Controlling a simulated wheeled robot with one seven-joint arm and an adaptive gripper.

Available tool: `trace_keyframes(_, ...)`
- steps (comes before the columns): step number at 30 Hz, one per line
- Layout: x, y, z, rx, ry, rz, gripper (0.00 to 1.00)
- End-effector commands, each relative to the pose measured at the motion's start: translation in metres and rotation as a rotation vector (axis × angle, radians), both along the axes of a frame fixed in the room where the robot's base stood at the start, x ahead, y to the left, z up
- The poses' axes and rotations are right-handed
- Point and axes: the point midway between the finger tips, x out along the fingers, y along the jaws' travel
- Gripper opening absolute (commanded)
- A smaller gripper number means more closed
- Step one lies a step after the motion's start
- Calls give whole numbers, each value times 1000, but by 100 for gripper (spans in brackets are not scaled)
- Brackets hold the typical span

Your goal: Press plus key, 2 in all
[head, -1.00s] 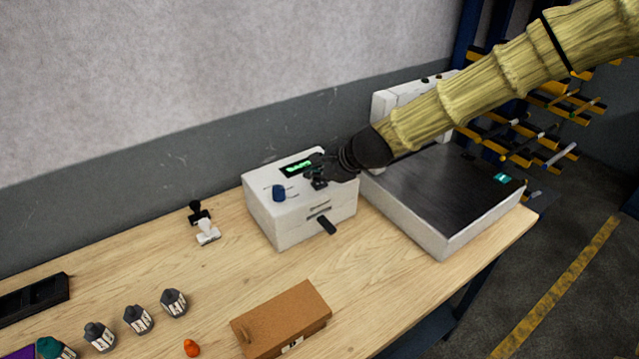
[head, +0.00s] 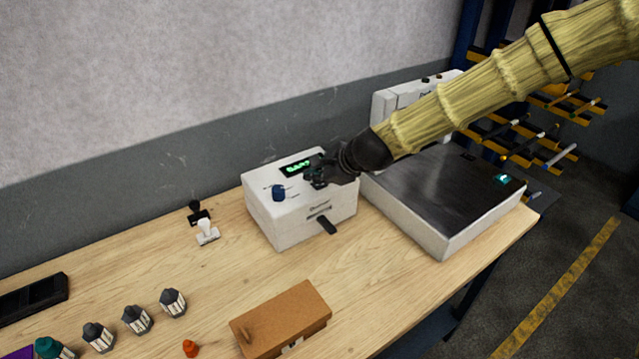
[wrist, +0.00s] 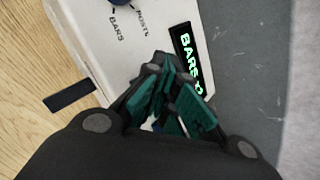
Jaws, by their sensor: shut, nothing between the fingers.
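A white box-shaped device (head: 285,219) stands on the wooden table in the head view, with a blue knob (head: 279,193) and a lit green display (head: 297,167) on its top. In the wrist view the display (wrist: 188,62) reads "BARS" with a further character partly covered, and the labels "BARS" and "POSTE..." show by the knob (wrist: 120,2). My gripper (head: 316,181) is shut and empty over the right part of the top. In the wrist view its fingertips (wrist: 163,65) are beside the display. The plus key cannot be made out; the fingers may hide it. I cannot tell whether they touch the top.
A dark lever (head: 326,225) sticks out of the device's front. A machine with a dark flat top (head: 440,195) stands to the right.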

Motion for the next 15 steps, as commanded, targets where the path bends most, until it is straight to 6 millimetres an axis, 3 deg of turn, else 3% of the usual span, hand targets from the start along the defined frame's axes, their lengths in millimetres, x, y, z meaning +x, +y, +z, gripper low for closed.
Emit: trace_keyframes(15, 0, 0, 11, 0, 1, 1, 0)
